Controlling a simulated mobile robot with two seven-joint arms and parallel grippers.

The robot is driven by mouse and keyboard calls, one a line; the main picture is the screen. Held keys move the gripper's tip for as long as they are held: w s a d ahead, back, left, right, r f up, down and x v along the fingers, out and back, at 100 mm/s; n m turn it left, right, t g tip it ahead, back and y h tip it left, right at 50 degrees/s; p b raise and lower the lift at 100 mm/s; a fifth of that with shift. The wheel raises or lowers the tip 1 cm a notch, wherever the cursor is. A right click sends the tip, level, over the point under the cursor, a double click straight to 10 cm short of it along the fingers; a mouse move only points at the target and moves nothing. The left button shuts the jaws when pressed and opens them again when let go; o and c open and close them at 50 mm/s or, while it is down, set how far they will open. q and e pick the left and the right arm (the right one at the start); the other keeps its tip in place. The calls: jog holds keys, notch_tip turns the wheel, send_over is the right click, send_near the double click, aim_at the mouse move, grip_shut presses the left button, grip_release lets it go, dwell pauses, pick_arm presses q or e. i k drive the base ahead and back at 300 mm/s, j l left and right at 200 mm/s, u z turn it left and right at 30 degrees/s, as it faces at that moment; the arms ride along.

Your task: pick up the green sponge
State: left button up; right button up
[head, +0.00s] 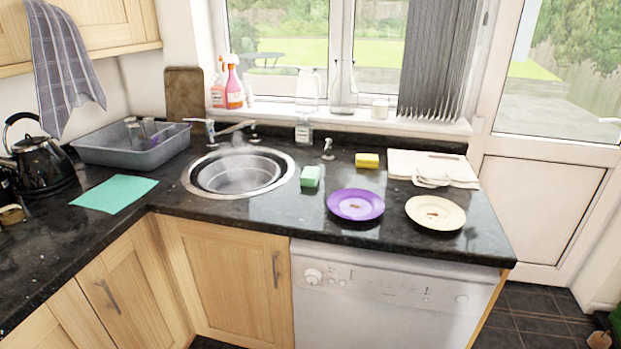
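Neither of my grippers shows in the head view.
A purple plate (356,216) and a cream plate (436,224) lie near the worktop's front edge. A yellow sponge (367,160) and white boards (400,164) lie behind. A soap bottle (304,132) and tap (205,124) stand behind the sink. A green cloth (114,193) lies left.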

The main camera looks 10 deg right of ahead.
aim_at(309, 177)
jog(key=i+j+z, duration=0.35)
jog(key=j, duration=0.25)
jog(key=i+j+z, duration=0.3)
jog(key=j, duration=0.35)
jog(key=i+j+z, duration=0.2)
jog(key=j, duration=0.15)
